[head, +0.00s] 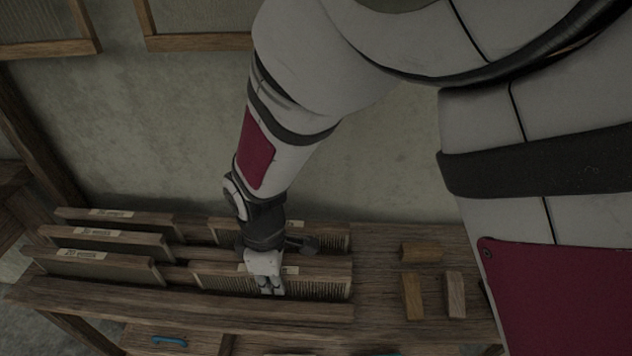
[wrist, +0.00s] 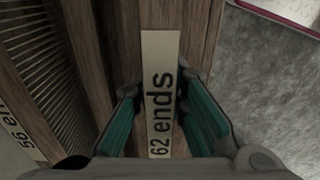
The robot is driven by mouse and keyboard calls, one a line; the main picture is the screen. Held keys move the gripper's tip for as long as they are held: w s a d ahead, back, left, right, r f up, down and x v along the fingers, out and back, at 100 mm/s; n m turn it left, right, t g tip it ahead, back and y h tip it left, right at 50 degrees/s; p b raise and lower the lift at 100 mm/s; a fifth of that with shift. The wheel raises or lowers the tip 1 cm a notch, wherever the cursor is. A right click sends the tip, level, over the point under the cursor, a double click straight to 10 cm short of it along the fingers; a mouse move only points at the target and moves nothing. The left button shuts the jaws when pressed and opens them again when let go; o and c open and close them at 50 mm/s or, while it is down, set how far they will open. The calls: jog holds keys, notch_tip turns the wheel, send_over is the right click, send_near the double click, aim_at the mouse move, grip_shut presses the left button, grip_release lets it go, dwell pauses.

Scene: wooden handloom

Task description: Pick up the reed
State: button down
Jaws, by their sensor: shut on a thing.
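My gripper (head: 270,284) points down at the front right reed (head: 325,283) in the rack, a wooden-framed comb with fine upright teeth. In the wrist view, my gripper's teal-padded fingers (wrist: 158,92) are on both sides of this reed's top wooden bar, shut on it. The bar's pale label (wrist: 160,60) reads "62 ends". My gripper hides part of the reed in the head view. Whether the reed is clear of the rack cannot be told.
Another reed (wrist: 62,50) with a partly seen "56" label lies close beside the held one. Several labelled frames (head: 95,262) stand in rows at the left. Wooden blocks (head: 411,296) lie on the bench at the right. A blue handle (head: 170,341) is below the front rail.

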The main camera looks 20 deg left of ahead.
jog(key=shift+r+p, duration=0.95)
jog(key=shift+r, duration=0.25)
